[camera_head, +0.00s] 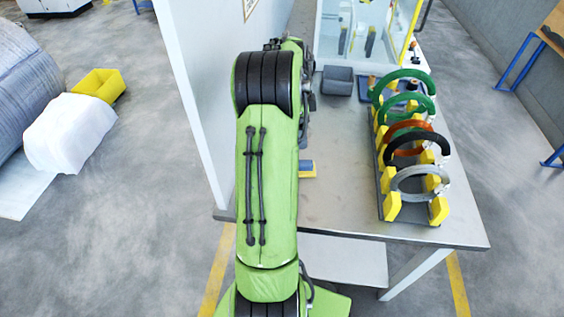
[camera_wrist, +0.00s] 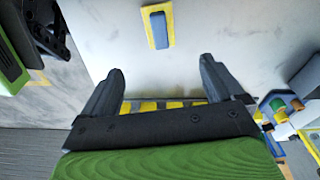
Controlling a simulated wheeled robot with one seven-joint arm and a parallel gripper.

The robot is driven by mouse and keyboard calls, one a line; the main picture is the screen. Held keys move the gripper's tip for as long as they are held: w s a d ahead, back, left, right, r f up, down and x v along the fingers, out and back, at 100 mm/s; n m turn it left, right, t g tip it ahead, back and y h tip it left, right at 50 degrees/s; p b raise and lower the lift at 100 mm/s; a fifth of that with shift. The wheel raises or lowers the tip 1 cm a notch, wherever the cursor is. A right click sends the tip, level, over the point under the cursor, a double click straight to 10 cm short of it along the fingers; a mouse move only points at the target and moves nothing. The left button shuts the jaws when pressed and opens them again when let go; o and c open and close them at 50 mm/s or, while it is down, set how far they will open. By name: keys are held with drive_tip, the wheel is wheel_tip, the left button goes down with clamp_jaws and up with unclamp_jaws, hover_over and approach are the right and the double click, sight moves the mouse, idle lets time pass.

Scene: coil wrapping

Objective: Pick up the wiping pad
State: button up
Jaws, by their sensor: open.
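The wiping pad (camera_head: 308,169) is a small blue and yellow block on the grey table, beside my green arm, which hides part of it in the head view. In the wrist view the wiping pad (camera_wrist: 158,28) shows as a blue block over a yellow base, lying flat near the top edge. My gripper (camera_wrist: 161,66) is open, with its two dark fingers spread and nothing between them. The pad lies beyond the fingertips, roughly in line with the gap, and apart from them. My arm hides the gripper in the head view.
A rack (camera_head: 392,192) holding several coloured coil rings stands along the table's right side. A grey bin (camera_head: 338,80) sits at the back, before a glass-sided machine (camera_head: 365,30). A white wall panel (camera_head: 195,90) stands left of my arm. The table (camera_head: 340,200) between pad and rack is clear.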

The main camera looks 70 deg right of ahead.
sight(302, 163)
drive_tip(key=f+b, duration=0.1)
drive_tip(key=f, duration=0.2)
drive_tip(key=f+b, duration=0.1)
drive_tip(key=f, duration=0.3)
drive_tip(key=s+f+b, duration=0.1)
drive_tip(key=f, duration=0.3)
drive_tip(key=shift+d, duration=0.3)
drive_tip(key=f, duration=0.1)
drive_tip(key=f+b, duration=0.1)
drive_tip(key=f, duration=0.3)
drive_tip(key=shift+s, duration=0.25)
drive_tip(key=shift+r, duration=0.2)
drive_tip(key=shift+c, duration=0.2)
drive_tip(key=c, duration=1.1)
wheel_tip(302, 163, up, 10)
drive_tip(key=shift+r+p, duration=0.1)
drive_tip(key=shift+p, duration=1.05)
drive_tip(key=o, duration=0.4)
drive_tip(key=shift+c, duration=1.4)
